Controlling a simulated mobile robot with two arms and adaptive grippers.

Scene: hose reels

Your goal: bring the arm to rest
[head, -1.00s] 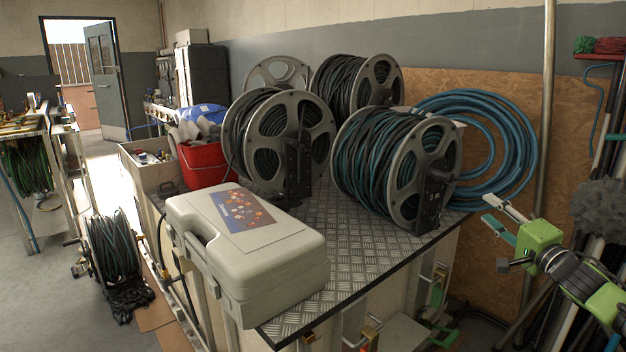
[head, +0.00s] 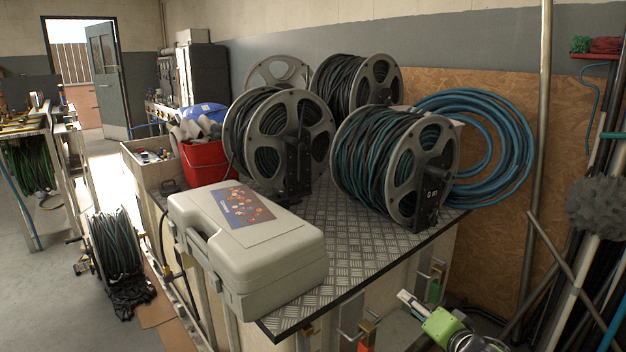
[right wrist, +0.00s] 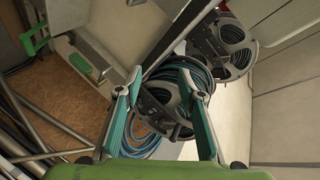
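My right gripper (head: 408,298) is low at the right in the head view, beside the workbench and below the level of its metal top (head: 374,253). In the right wrist view its two teal fingers (right wrist: 160,78) are spread apart with nothing between them. A hose reel (right wrist: 165,103) shows beyond the fingers, apart from them. My left gripper is not in view.
Reels, including the front one (head: 395,165), and a grey plastic case (head: 247,245) stand on the bench. A blue hose coil (head: 510,150) is behind. Poles (head: 560,265) lean at the right. Latches (head: 432,280) stick out from the bench side near my gripper.

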